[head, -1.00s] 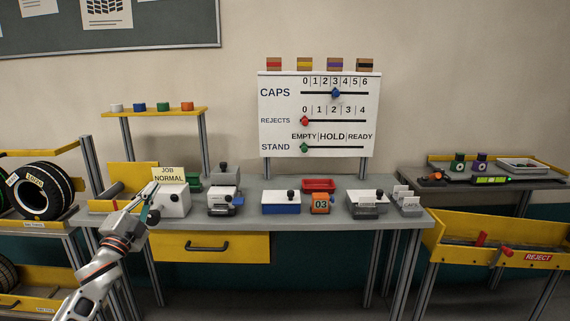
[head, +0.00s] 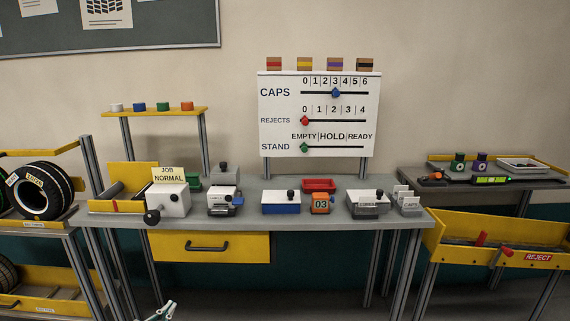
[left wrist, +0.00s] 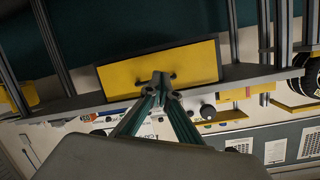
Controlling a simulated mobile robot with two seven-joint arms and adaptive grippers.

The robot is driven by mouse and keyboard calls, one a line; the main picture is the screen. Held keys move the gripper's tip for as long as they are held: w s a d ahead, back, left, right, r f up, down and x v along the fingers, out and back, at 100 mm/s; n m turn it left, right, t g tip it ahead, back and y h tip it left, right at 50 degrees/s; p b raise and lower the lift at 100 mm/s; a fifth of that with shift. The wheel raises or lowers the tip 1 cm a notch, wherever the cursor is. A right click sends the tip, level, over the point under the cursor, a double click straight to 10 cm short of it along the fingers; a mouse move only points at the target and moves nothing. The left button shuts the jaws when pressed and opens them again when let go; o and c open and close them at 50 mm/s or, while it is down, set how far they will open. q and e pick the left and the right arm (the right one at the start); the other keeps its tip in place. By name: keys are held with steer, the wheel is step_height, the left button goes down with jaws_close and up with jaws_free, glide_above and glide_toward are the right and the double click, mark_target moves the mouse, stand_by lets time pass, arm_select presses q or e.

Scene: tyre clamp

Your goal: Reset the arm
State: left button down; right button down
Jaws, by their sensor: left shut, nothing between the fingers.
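My right gripper is not in view.
The grey bench (head: 262,218) holds several boxes and small devices. A board with CAPS, REJECTS and STAND sliders (head: 318,115) stands behind it. A tyre rack (head: 40,225) is at the left, and a yellow REJECT chute (head: 500,240) at the right. The floor before the bench is clear.

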arm_select(q)
steer(key=s+d+f+g, duration=0.1)
steer(key=s+d+f, duration=0.3)
steer(key=s, duration=0.7)
steer(key=s+d+f+g+h, duration=0.1)
steer(key=s+d+f, duration=0.3)
steer(key=s, duration=0.7)
steer(key=s+d+f+n+g+h, duration=0.1)
steer(key=s+d+f, duration=0.4)
steer(key=s, duration=0.6)
steer(key=shift+f+g, duration=0.35)
steer(key=shift+g, duration=0.25)
